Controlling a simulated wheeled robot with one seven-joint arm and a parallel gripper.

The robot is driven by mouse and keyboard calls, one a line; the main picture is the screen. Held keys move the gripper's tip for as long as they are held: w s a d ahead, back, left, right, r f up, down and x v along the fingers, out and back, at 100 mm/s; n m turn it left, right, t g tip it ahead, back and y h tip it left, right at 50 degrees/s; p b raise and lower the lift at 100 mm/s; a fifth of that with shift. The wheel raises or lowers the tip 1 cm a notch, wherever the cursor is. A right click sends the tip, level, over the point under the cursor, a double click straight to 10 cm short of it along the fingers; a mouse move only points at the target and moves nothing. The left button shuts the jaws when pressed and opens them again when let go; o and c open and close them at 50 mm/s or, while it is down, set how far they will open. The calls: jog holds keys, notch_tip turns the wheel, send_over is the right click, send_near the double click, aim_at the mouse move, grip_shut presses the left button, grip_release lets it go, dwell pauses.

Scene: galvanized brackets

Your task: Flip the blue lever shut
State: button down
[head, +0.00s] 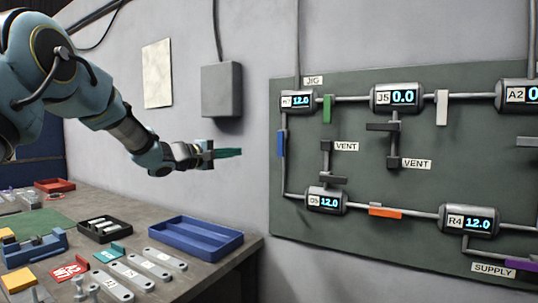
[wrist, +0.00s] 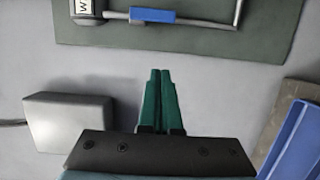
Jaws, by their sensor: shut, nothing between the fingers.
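The blue lever (head: 281,143) is on the vertical pipe at the left edge of the green panel (head: 420,150), between the W7 gauge above and the D5 gauge below. It lies along its pipe. In the wrist view the blue lever (wrist: 152,15) is at the top, beyond the fingertips and apart from them. My gripper (head: 240,152) is in front of the wall, left of the lever, with its green fingers pointing right toward the panel. In the wrist view my gripper (wrist: 160,72) has its fingers together with nothing held.
A green lever (head: 327,109) and a white lever (head: 442,107) stand across the top pipe; an orange lever (head: 385,212) lies along the lower pipe. A grey wall box (head: 221,90) is behind my gripper. The workbench below holds a blue tray (head: 195,240) and several parts.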

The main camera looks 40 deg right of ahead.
aim_at(281, 144)
jog(key=shift+d, duration=0.15)
jog(key=s+d+p, duration=0.3)
jog(key=d+p, duration=0.4)
jog(key=d, duration=0.3)
jog(key=shift+s+d, duration=0.35)
jog(key=shift+s, duration=0.05)
